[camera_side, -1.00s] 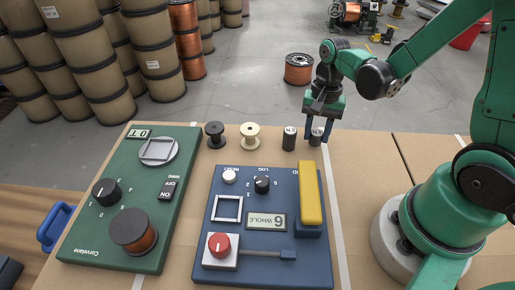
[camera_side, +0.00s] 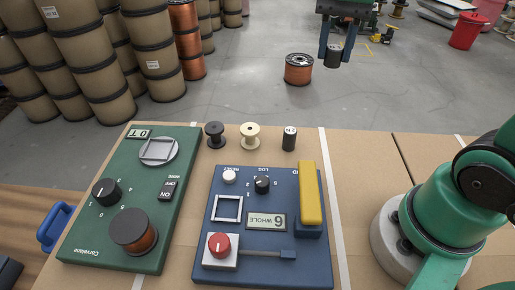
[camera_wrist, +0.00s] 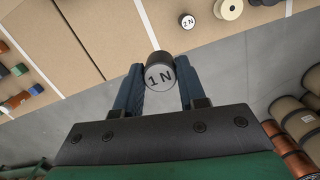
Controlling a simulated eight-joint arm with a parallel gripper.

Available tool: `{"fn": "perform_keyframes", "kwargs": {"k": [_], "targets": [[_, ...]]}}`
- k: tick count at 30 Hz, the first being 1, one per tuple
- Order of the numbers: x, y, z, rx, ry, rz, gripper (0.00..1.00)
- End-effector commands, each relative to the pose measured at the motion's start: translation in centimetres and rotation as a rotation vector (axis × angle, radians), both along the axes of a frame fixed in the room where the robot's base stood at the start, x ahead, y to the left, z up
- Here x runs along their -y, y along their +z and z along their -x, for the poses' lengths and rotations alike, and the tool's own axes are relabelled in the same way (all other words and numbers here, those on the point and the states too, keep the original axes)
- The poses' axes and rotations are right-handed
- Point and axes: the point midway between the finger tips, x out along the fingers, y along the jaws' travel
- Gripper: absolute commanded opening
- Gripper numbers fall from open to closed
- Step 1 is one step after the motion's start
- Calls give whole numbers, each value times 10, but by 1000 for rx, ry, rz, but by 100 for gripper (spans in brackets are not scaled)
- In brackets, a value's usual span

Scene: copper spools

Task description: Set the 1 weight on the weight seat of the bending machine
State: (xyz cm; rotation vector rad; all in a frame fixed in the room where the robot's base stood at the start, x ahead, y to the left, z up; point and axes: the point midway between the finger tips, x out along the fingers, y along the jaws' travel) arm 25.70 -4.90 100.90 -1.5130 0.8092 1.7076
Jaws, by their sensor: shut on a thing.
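My gripper (camera_side: 334,54) is raised high beyond the bench's far edge in the side view, fingers pointing down. It is shut on a dark cylindrical weight (camera_side: 333,60); in the wrist view the weight's pale top (camera_wrist: 159,77) reads "1 N", between the two blue fingers. A second dark weight (camera_side: 289,140), marked "2 N" in the wrist view (camera_wrist: 187,21), stands upright on the bench. A blue machine (camera_side: 265,190) has a yellow bar (camera_side: 311,193) and a square frame (camera_side: 227,208). I cannot tell which part is the weight seat.
A black spool (camera_side: 215,135) and a cream spool (camera_side: 250,136) stand near the 2 N weight. The green machine carries a copper coil (camera_side: 134,232). Large spools stand on the floor behind.

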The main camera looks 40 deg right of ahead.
Motion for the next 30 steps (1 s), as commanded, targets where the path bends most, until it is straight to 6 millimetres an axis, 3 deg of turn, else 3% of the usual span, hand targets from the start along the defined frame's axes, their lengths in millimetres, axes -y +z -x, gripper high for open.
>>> {"fn": "perform_keyframes", "kwargs": {"k": [5, 11, 15, 18, 21, 25, 30], "targets": [[-35, 10, -12, 2, 13, 5, 0], [-118, 21, -20, 6, 22, 8, 0], [-175, 28, -12, 6, 19, 5, 0], [-206, 31, -2, 4, 17, 4, 0], [-226, 34, 7, 2, 11, 2, 0], [-238, 31, 12, 1, 7, 0, 0], [-240, 0, 13, 0, 3, 0, 0]]}}
